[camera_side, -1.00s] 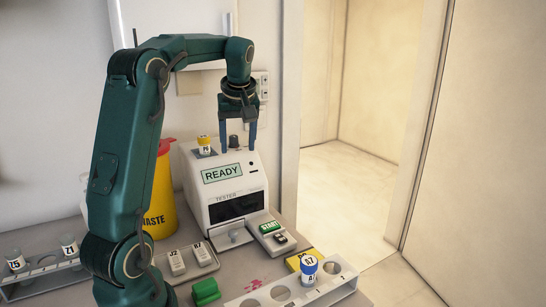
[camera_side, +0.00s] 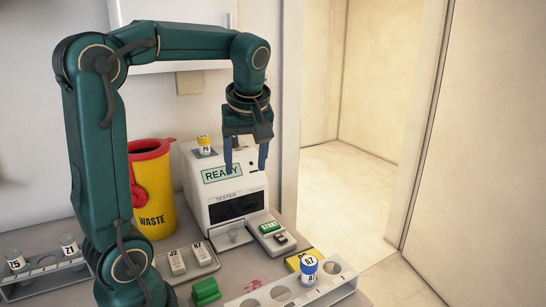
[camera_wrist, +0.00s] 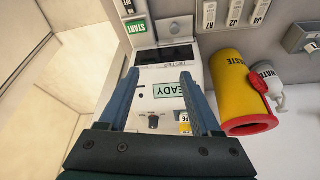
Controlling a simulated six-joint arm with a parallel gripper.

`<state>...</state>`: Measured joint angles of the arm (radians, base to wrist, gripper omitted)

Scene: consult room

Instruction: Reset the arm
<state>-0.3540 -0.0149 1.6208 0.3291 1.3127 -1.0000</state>
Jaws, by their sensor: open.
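My gripper (camera_side: 246,160) is open and empty. In the side view its blue fingers point down in front of the upper part of the white tester (camera_side: 230,208), whose screen reads READY. In the wrist view my gripper (camera_wrist: 160,98) has its two fingers apart, with the tester (camera_wrist: 170,75) below and between them. Nothing is between the fingers. A yellow-capped vial (camera_side: 204,143) stands in the top of the tester, marked P6.
A yellow waste bin (camera_side: 155,195) with a red rim stands left of the tester. A START button (camera_side: 270,227) is at its right. A front rack (camera_side: 262,300) holds a blue-capped vial (camera_side: 307,268). A left rack (camera_side: 42,270) holds vials Z5 and Z1. A green block (camera_side: 206,291) lies in front.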

